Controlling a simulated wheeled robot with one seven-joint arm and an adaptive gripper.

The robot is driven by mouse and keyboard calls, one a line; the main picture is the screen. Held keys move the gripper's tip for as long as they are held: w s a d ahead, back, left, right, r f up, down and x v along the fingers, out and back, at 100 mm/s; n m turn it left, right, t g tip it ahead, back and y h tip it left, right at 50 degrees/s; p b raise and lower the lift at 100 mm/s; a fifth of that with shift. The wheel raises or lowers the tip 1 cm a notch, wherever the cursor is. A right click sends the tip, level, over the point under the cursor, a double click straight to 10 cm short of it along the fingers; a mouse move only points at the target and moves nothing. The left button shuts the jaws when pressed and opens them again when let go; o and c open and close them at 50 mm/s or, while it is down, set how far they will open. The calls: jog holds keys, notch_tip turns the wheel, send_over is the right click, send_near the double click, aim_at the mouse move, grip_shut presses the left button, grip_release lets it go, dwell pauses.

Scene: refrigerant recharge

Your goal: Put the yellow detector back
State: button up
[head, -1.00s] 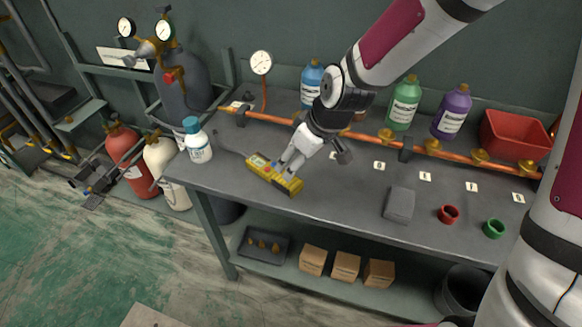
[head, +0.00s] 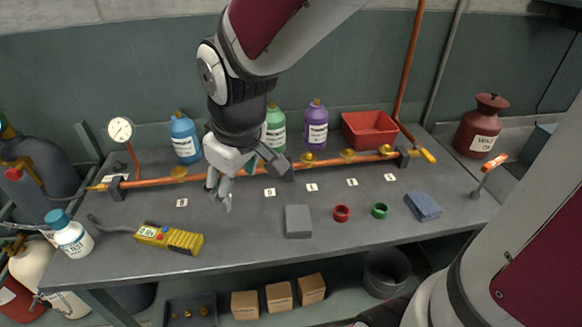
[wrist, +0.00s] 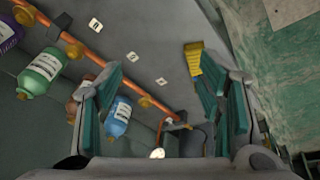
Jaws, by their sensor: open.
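The yellow detector (head: 170,238) lies flat on the grey workbench (head: 240,250) at the left front, with its dark flexible probe stretching left toward the white bottle. My gripper (head: 219,196) is open and empty above the bench, to the right of and behind the detector, apart from it. In the wrist view my gripper's fingers (wrist: 165,75) stand wide apart with nothing between them. Part of the detector (wrist: 194,58) shows there beside the right finger, partly hidden by it.
A white bottle with a teal cap (head: 70,235) stands left of the detector. A grey block (head: 298,221), red ring (head: 342,213), green ring (head: 380,210) and blue cloth (head: 423,206) lie to the right. A copper pipe (head: 225,174) with brass valves runs along the back, before several bottles.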

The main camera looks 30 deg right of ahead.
jog(key=s+d+r+m, duration=0.3)
jog(key=s+r, duration=0.1)
jog(key=s, duration=0.3)
jog(key=s+d+r+m+t, duration=0.1)
jog(key=s+d+r+m, duration=0.1)
jog(key=s, duration=0.5)
jog(key=shift+s+d+r+m, duration=0.4)
jog(key=shift+d+r, duration=0.25)
jog(key=shift+r, duration=0.25)
